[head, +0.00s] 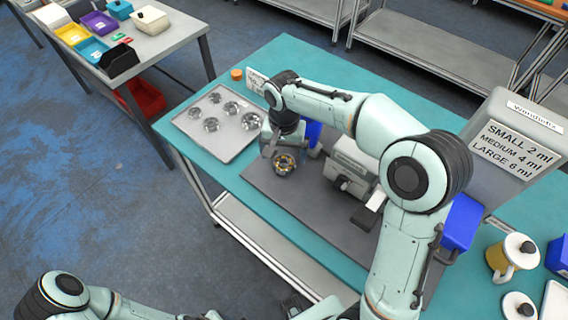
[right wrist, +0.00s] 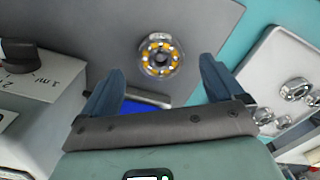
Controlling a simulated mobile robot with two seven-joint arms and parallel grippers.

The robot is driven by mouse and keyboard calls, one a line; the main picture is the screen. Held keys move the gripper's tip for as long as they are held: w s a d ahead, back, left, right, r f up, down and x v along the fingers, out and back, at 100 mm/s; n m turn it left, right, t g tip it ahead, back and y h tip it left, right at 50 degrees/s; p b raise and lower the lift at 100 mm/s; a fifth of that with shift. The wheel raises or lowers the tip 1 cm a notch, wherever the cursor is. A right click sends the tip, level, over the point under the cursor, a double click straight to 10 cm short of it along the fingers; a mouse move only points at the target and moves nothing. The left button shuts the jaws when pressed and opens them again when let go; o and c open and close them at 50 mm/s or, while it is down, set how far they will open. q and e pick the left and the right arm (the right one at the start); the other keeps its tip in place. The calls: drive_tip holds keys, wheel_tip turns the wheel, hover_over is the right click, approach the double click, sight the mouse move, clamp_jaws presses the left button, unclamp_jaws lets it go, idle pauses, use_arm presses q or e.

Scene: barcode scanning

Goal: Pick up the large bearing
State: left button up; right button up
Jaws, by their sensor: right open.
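A bearing (head: 284,165) with yellow-orange parts in its ring lies on the grey mat (head: 262,192). In the right wrist view the bearing (right wrist: 160,55) shows beyond and between the two fingertips. My right gripper (head: 282,148) is just over the bearing in the head view. Its blue-grey fingers stand wide apart in the right wrist view (right wrist: 158,72), with nothing between them. Of my left arm, only part shows at the bottom edge; a dark piece there may be its gripper, and its jaws cannot be made out.
A white tray (head: 193,139) with several metal parts is left of the mat. A grey device (head: 347,170) with a knob stands right of the gripper. A sign stand (head: 520,130) and a yellow mug (head: 497,258) are at the right. An orange cap (head: 236,74) lies behind.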

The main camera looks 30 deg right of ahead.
sight(284, 164)
wheel_tip(284, 164, down, 4)
drive_tip(key=shift+w+d+r, duration=0.1)
drive_tip(key=c, duration=1.3)
